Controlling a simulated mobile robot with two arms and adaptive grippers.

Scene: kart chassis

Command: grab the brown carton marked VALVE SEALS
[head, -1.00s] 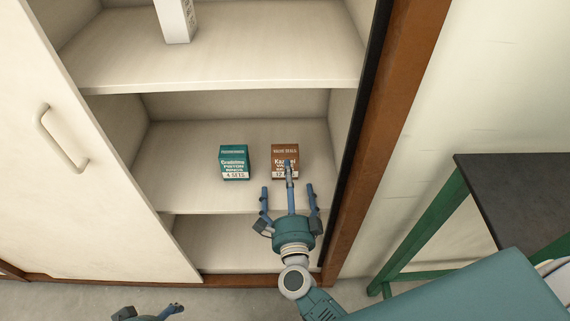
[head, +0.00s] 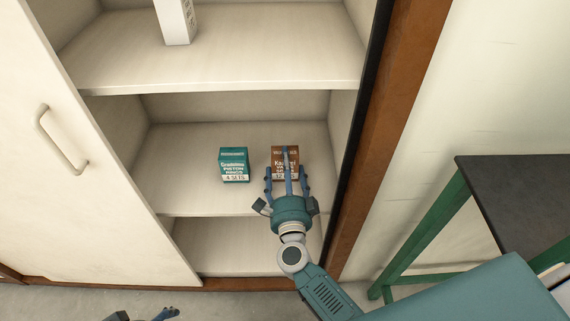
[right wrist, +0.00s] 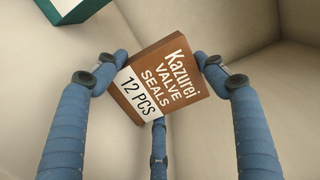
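The brown carton marked VALVE SEALS (head: 278,160) stands on the middle shelf of the open cabinet. The right wrist view shows it large and turned at an angle (right wrist: 165,75), with its 12 PCS label facing me. My right gripper (head: 287,172) is at the carton's front, one finger over its middle and one towards each side. In the right wrist view its fingers are spread, with the side fingertips close to the carton's edges; I see no clear grip. My left gripper (head: 146,316) shows only partly at the bottom edge.
A teal carton marked PISTON RINGS (head: 234,165) stands just left of the brown one. A white box (head: 175,20) is on the upper shelf (head: 220,65). The cabinet door (head: 85,190) is at the left, a brown post (head: 385,150) at the right. A dark-topped table (head: 515,195) stands further right.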

